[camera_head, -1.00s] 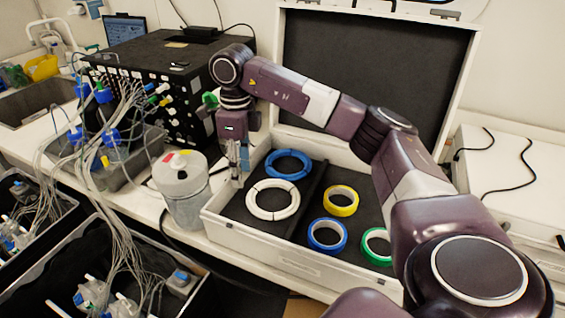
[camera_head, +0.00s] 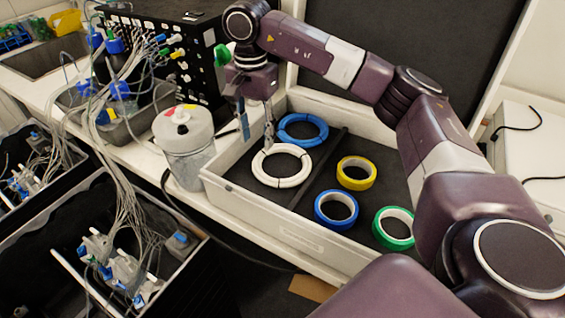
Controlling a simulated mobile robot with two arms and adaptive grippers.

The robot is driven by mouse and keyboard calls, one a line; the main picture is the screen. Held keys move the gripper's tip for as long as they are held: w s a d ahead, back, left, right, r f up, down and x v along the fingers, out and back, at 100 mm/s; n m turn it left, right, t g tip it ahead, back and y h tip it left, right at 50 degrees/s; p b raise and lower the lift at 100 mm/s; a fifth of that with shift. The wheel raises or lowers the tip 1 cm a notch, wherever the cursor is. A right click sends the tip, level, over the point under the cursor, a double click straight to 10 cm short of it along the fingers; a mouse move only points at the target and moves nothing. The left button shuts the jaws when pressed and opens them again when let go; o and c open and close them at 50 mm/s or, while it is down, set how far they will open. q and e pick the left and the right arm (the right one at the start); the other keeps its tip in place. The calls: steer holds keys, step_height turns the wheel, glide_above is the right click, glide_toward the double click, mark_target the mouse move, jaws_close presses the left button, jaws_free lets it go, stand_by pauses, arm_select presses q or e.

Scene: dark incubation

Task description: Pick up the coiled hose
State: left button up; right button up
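A white coiled hose (camera_head: 259,176) lies flat in the left part of an open white case (camera_head: 270,228). A blue coiled hose (camera_head: 324,133) lies just behind it in the same part. My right gripper (camera_head: 256,133) points down above the back left of the white coil and left of the blue coil. Its two fingers are spread apart with nothing between them. I cannot tell how high the fingertips are above the white coil. My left gripper is not in view.
A dark divider (camera_head: 318,168) separates the coils from yellow (camera_head: 371,184), blue (camera_head: 322,216) and green (camera_head: 385,235) tape rolls. A lidded container (camera_head: 188,150) stands left of the case. A black box with tubes (camera_head: 188,50) stands behind it.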

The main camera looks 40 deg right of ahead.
mark_target(260, 153)
steer(key=f, duration=0.1)
steer(key=f+p, duration=0.1)
steer(key=f, duration=0.1)
steer(key=shift+d+f, duration=0.35)
steer(key=shift+f, duration=0.6)
jaws_close()
